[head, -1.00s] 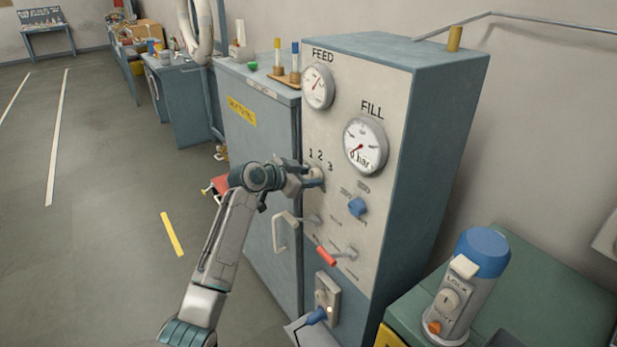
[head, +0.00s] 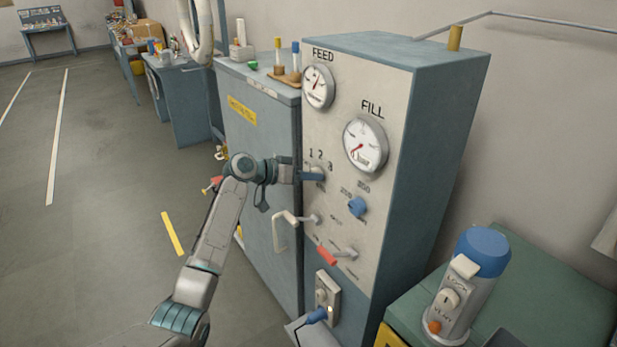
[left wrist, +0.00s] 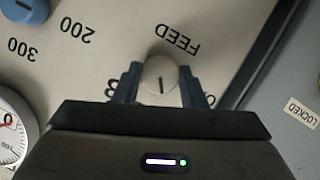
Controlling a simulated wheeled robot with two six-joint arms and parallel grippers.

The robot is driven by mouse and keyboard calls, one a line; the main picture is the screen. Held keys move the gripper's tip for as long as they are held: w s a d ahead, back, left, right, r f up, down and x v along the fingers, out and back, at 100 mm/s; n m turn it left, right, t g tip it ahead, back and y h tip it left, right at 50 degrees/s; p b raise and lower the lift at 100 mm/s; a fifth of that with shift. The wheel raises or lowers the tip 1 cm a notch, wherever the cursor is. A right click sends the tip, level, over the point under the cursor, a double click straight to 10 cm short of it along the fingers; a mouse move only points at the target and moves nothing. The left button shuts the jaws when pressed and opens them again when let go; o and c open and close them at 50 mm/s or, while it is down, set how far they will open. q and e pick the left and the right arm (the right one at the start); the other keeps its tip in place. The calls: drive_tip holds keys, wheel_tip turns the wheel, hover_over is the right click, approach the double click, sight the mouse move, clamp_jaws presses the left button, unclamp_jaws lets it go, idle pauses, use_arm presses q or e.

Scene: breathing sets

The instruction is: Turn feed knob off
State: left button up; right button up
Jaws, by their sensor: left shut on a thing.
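The feed knob (left wrist: 161,76) is a round, pale knob with a dark line on it, beside the upside-down word FEED in the left wrist view. It sits on the pale face of the panel (head: 340,110), below the numbers 1, 2, 3. My left gripper (left wrist: 160,82) is shut on the knob, one finger on each side. The knob's dark line points toward the palm. In the head view my left gripper (head: 310,175) is at the panel and mostly covers the knob. My right gripper is in neither view.
The FEED gauge (head: 318,86) and FILL gauge (head: 365,145) are above. A blue knob (head: 357,207), a white lever (head: 285,228) and a red-handled lever (head: 327,256) are below. A blue-topped canister (head: 470,285) stands on the right. Open floor lies left.

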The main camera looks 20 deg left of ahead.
use_arm(q)
drive_tip(key=n+h+b, duration=0.1)
drive_tip(key=n, duration=0.1)
drive_tip(key=n+h+b, duration=0.1)
drive_tip(key=n+h, duration=0.1)
drive_tip(key=n, duration=0.1)
drive_tip(key=n+h+b, duration=0.1)
drive_tip(key=n+b, duration=0.1)
drive_tip(key=n, duration=0.1)
drive_tip(key=shift+w+a+f+g+h, duration=0.1)
drive_tip(key=shift+a+f+g+h, duration=0.05)
drive_tip(key=shift+f+g+h, duration=0.2)
drive_tip(key=shift+r, duration=0.1)
idle(0.5)
drive_tip(key=o, duration=1)
drive_tip(key=shift+a, duration=0.15)
